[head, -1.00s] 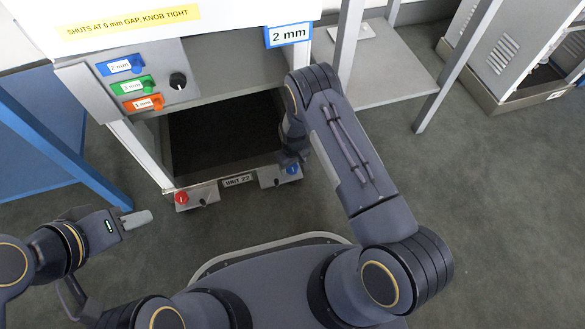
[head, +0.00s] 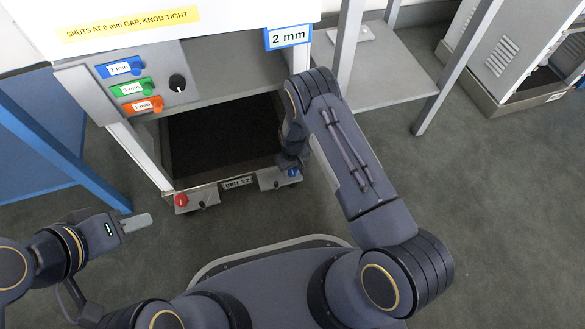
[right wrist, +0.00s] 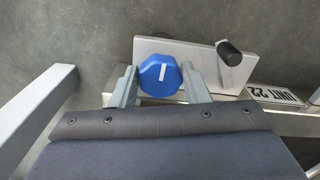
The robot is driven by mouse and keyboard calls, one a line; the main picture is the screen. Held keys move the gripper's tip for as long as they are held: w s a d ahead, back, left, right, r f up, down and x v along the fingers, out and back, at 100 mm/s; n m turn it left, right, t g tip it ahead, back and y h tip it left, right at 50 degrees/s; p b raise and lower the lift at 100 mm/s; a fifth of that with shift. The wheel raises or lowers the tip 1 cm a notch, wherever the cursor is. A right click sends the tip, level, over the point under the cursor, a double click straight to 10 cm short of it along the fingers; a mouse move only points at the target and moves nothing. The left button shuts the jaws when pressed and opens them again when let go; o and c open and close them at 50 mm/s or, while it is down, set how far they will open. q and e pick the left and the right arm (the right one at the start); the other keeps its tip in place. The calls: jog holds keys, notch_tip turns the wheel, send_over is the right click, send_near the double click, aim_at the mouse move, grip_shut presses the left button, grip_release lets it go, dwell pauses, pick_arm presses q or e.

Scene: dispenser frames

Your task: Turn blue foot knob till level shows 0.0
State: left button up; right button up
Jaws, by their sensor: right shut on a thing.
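The blue foot knob (head: 293,172) sits at the right front foot of the dispenser unit in the head view. In the right wrist view the blue knob (right wrist: 160,75) carries a white line that points almost straight up the picture, slightly tilted. My right gripper (right wrist: 160,88) is shut on it, one finger on each side. My left gripper (head: 138,222) hangs empty at the left, away from the unit; whether its jaws are open is unclear. No level display is readable in these views.
A red knob (head: 181,200) is at the unit's left front foot. A nameplate (head: 238,183) sits between the feet. A panel (head: 140,82) carries several coloured tags and a black dial. A blue-legged table (head: 60,150) stands at left. The floor (head: 480,220) at right is clear.

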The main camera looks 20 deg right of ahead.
jog(key=m, duration=0.6)
jog(key=shift+a, duration=0.15)
jog(key=m, duration=0.6)
jog(key=shift+a+m, duration=0.1)
jog(key=shift+m, duration=0.2)
dwell(0.3)
jog(key=o, duration=1)
jog(key=shift+w, duration=0.1)
